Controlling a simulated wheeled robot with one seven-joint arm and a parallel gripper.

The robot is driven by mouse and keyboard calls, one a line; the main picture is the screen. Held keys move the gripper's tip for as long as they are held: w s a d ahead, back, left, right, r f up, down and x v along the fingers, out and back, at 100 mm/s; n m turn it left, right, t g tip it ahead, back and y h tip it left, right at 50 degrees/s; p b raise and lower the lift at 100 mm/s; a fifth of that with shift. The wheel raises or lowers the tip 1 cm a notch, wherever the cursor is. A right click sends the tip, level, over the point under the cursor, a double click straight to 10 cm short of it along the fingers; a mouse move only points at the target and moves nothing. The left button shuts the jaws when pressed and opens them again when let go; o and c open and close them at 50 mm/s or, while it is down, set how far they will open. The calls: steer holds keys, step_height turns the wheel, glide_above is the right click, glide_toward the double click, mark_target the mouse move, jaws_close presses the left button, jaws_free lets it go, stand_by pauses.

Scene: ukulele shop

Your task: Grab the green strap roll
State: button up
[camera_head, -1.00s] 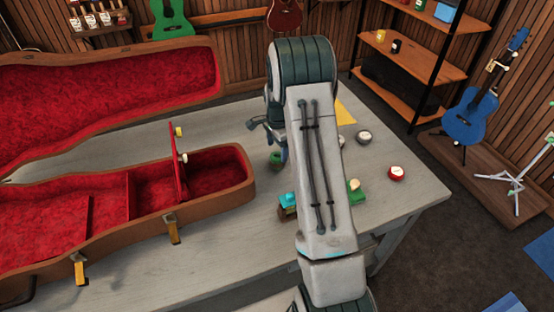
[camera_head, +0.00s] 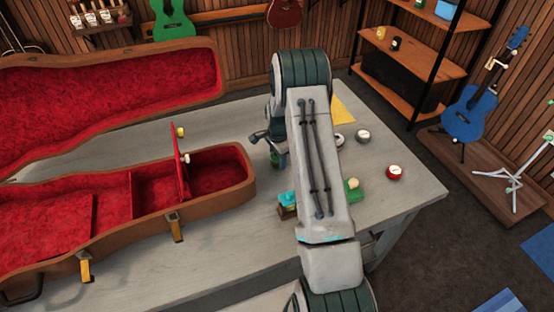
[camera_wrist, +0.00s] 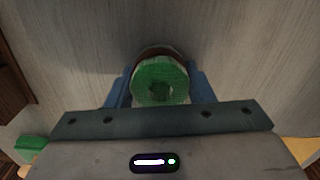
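The green strap roll (camera_wrist: 160,82) stands on the grey table, between the two blue fingers of my gripper (camera_wrist: 160,90) in the wrist view. Its round green top with a darker centre faces the camera, and a brown edge shows behind it. The fingers lie on either side of it, very close. I cannot tell whether they touch it. In the head view my gripper (camera_head: 272,150) is low over the table, and a bit of the green roll (camera_head: 275,160) shows below it, mostly hidden by the fingers and arm.
An open guitar case (camera_head: 235,188) with red lining lies left of my gripper. A small box with a teal top (camera_head: 287,202), a green item (camera_head: 352,190), a red roll (camera_head: 395,173) and a grey roll (camera_head: 363,136) lie on the table. Shelves stand at the back right.

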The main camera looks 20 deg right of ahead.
steer(key=c, duration=0.4)
steer(key=shift+r, duration=0.1)
